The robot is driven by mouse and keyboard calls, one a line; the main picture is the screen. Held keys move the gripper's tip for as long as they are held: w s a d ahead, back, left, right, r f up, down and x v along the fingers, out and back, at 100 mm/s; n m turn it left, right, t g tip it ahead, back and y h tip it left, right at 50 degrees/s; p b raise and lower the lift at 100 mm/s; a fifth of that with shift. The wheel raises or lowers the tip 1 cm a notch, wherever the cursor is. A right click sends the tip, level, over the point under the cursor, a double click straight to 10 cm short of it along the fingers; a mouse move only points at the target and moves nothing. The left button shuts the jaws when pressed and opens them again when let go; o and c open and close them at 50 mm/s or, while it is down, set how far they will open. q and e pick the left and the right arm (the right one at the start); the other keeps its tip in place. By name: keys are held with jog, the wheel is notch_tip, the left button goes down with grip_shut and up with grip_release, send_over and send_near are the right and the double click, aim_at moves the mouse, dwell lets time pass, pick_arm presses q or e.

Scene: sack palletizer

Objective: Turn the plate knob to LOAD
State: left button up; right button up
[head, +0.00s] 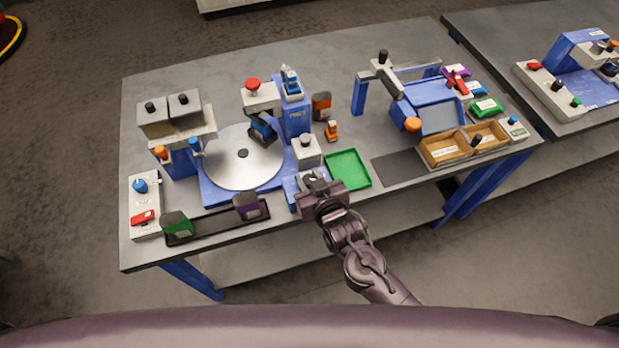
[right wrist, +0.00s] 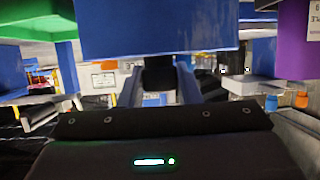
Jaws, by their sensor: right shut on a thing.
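My right gripper (head: 314,184) is at the front edge of the table, at the blue block (head: 291,186) beside the round silver plate (head: 272,163). The right wrist view shows its two blue-grey fingers (right wrist: 159,88) closed around a small black knob (right wrist: 158,72), which meets the blue block (right wrist: 160,28). In the head view the gripper hides the knob. I cannot read any LOAD mark or tell which way the knob points. My left gripper is not in view.
A green tray (head: 348,169) lies close to the right of my gripper. A purple-and-dark sack (head: 247,206) and a green one (head: 176,225) stand on a black strip to the left.

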jog(key=shift+n+y, duration=0.4)
jog(key=shift+w+d+n+g+y+p, duration=0.15)
jog(key=shift+n+g+y+p, duration=0.2)
jog(key=shift+n+g+y, duration=1.05)
jog(key=shift+n+y, duration=0.4)
jog(key=shift+n, duration=0.1)
jog(key=n+g+y+b, duration=0.1)
jog(key=n+g+y, duration=0.1)
jog(key=shift+f+n, duration=0.1)
jog(key=shift+n, duration=0.2)
jog(key=shift+n+g+y+b, duration=0.5)
jog(key=shift+n+g+b, duration=0.35)
jog(key=shift+g, duration=0.35)
jog(key=n+g+b, duration=0.4)
jog(key=b, duration=0.3)
jog(key=n+g+b, duration=0.4)
jog(key=b, duration=0.2)
jog(key=shift+f+g+b, duration=0.2)
jog(key=shift+g+b, duration=0.2)
jog(key=shift+r+n+g+b, duration=0.3)
jog(key=shift+n+g+b, duration=0.35)
jog(key=shift+b, duration=0.35)
